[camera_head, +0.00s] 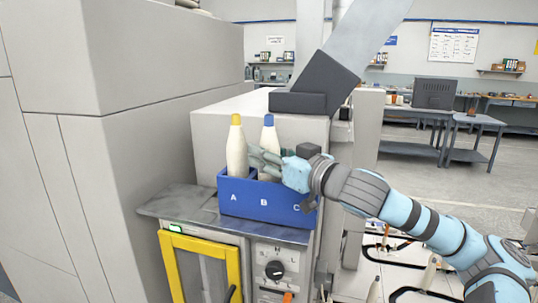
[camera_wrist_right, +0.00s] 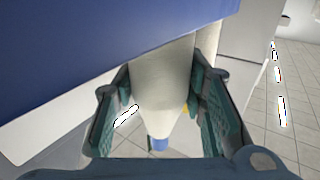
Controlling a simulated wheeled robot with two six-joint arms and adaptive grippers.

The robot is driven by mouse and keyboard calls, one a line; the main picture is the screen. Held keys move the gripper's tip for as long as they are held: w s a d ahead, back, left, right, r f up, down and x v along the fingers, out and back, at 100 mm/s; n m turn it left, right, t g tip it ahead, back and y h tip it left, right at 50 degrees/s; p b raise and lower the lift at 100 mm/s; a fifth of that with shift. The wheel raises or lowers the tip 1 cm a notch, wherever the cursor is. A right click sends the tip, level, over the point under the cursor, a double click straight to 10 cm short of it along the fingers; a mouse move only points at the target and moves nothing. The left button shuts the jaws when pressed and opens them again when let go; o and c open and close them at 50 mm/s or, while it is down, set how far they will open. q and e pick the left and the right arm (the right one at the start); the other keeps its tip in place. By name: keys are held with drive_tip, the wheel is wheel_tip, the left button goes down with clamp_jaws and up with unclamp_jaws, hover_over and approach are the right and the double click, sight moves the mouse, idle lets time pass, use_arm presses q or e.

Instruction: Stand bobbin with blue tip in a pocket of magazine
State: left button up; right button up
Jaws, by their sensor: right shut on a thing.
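The blue magazine (camera_head: 240,206), with pockets marked A, B and C, stands on a metal ledge. The cream bobbin with the blue tip (camera_head: 268,150) is upright over pocket B. Its lower end is hidden behind the magazine's front wall, so I cannot tell how deep it sits. My right gripper (camera_head: 268,160) reaches in from the right and is shut on this bobbin. In the right wrist view the bobbin (camera_wrist_right: 160,85) lies between the two fingers, its blue tip pointing down the picture, with the magazine (camera_wrist_right: 90,50) above. My left gripper is not in view.
A bobbin with a yellow tip (camera_head: 237,150) stands upright in pocket A, close beside the held one. A pale cabinet block (camera_head: 222,130) rises behind the magazine. Below the ledge are a yellow-framed door (camera_head: 167,265) and a dial panel (camera_head: 274,270).

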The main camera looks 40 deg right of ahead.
drive_tip(key=o, duration=1.3)
